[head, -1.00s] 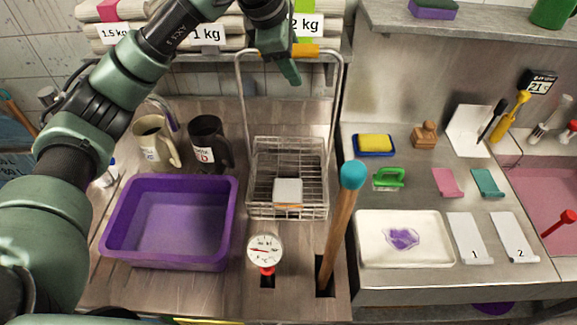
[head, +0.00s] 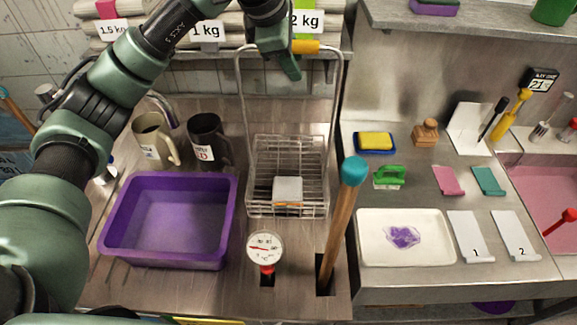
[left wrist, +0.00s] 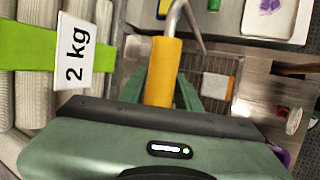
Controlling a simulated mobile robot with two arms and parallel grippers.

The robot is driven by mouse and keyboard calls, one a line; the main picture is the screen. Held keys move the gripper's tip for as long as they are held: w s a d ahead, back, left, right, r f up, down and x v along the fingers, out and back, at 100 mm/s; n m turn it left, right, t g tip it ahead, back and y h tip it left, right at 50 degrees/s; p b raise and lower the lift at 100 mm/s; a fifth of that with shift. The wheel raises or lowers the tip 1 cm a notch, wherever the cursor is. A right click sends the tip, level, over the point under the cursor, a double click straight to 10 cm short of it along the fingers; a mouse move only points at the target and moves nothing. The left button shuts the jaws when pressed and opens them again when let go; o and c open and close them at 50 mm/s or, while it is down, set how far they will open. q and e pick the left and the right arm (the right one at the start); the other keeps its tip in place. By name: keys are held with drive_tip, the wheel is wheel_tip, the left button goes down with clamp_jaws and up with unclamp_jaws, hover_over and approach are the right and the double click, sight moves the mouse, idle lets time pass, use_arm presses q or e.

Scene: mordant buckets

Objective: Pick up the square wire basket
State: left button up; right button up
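The square wire basket (head: 258,180) stands on the metal counter in the head view, its tall handle upright. The handle has an orange-yellow grip (head: 306,47) at its top. My left gripper (head: 289,67) is at this grip from above. In the left wrist view my left fingers (left wrist: 162,90) lie on both sides of the yellow grip (left wrist: 164,65), close against it, so the gripper looks shut on it. A white block with an orange edge (head: 287,189) shows at the basket. The basket also shows beyond the fingers in the left wrist view (left wrist: 208,68). My right gripper is not in view.
A purple tub (head: 168,263) stands left of the basket, with two mugs (head: 205,140) behind it. A dial gauge (head: 265,247) and a blue-topped wooden stick (head: 343,225) stand in front. A shelf with weight-labelled bundles (head: 206,32) is behind the handle.

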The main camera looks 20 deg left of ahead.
use_arm(q)
drive_tip(key=c, duration=0.5)
clamp_jaws()
drive_tip(key=shift+s+f, duration=0.1)
drive_tip(key=shift+f, duration=0.15)
idle(0.4)
drive_tip(key=shift+r, duration=0.1)
